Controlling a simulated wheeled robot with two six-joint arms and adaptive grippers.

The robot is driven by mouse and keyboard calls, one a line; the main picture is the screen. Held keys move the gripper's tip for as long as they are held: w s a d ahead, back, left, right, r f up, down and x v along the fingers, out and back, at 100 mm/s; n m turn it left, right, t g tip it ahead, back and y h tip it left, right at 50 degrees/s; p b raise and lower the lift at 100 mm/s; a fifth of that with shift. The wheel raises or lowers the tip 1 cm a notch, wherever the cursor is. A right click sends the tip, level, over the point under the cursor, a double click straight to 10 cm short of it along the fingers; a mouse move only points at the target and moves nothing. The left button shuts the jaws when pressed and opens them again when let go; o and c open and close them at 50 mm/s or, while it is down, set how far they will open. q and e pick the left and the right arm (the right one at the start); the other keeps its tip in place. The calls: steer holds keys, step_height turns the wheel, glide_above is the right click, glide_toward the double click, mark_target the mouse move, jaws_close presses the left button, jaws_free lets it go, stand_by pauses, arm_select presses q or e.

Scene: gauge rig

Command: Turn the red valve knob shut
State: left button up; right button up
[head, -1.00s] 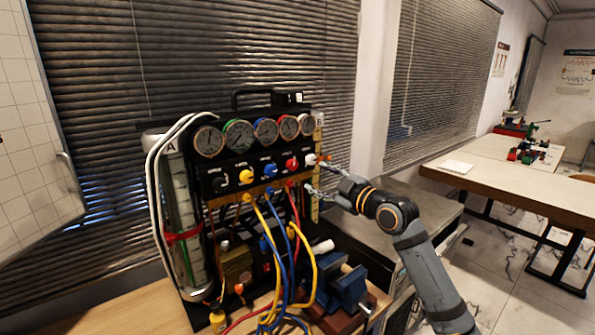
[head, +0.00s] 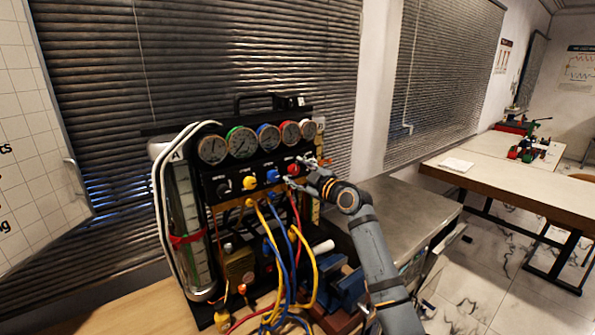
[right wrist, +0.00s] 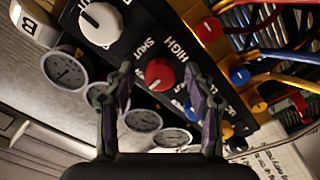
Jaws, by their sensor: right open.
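The red valve knob (head: 293,169) is on the dark front panel of the gauge rig (head: 222,187), right of the blue knob (head: 272,176). In the right wrist view the red knob (right wrist: 159,74) lies between the two fingers, with the words SHUT and HIGH beside it. My right gripper (head: 303,174) is open in front of the panel at the red knob; it also shows in the right wrist view (right wrist: 160,85). A gap shows between each finger and the knob. I cannot tell how far the fingertips are from the panel. My left gripper is out of view.
A white knob (right wrist: 102,25) sits beside the red one. A yellow knob (head: 249,182) is farther left. Several gauges (head: 241,142) line the top. Yellow, blue and red hoses (head: 281,260) hang below the panel. A blue vise (head: 350,287) stands at the lower right.

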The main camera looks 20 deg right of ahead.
jaws_close()
